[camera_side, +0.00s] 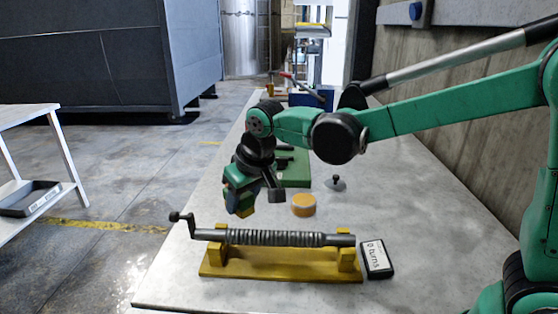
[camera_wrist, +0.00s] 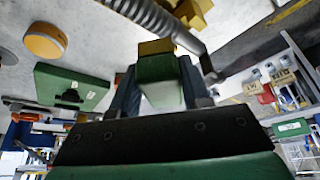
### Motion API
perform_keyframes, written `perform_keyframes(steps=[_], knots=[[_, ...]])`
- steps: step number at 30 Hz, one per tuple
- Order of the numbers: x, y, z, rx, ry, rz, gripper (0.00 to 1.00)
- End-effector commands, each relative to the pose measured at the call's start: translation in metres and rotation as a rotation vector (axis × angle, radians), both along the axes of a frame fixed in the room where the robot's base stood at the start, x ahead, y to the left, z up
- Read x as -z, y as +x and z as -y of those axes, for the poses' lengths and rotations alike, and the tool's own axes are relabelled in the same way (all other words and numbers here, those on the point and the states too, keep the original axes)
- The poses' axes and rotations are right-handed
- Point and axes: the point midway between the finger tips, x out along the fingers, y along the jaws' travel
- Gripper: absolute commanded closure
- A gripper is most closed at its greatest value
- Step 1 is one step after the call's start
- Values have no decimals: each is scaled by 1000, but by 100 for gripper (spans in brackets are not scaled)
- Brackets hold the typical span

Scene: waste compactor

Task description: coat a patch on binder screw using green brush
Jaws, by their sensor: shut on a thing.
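The binder screw (camera_side: 270,238) is a grey threaded rod with a crank handle at its left end. It lies across two supports of a yellow stand (camera_side: 285,268) near the table's front. In the wrist view the screw (camera_wrist: 145,14) crosses the top. My gripper (camera_side: 240,200) is above and behind the screw's left part, pointing down, apart from it. It is shut on the green brush (camera_wrist: 158,75), a green block with a yellowish end pointing toward the screw. In the side view the brush is largely hidden by the fingers.
An orange-topped round tin (camera_side: 303,204) and a small dark lidded piece (camera_side: 336,183) stand behind the screw. A green base (camera_side: 296,170) is farther back. A black "turns" box (camera_side: 377,259) lies right of the stand. A blue box (camera_side: 312,99) stands at the far end.

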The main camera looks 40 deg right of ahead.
Motion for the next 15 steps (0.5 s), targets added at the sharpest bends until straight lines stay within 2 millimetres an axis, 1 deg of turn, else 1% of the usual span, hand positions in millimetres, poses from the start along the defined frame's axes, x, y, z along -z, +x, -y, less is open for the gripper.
perform_keyframes(steps=[11,14,15], knots=[[35,0,0,0,0,0,100],[48,0,0,0,0,0,100],[48,-3,4,2,0,0,100]])
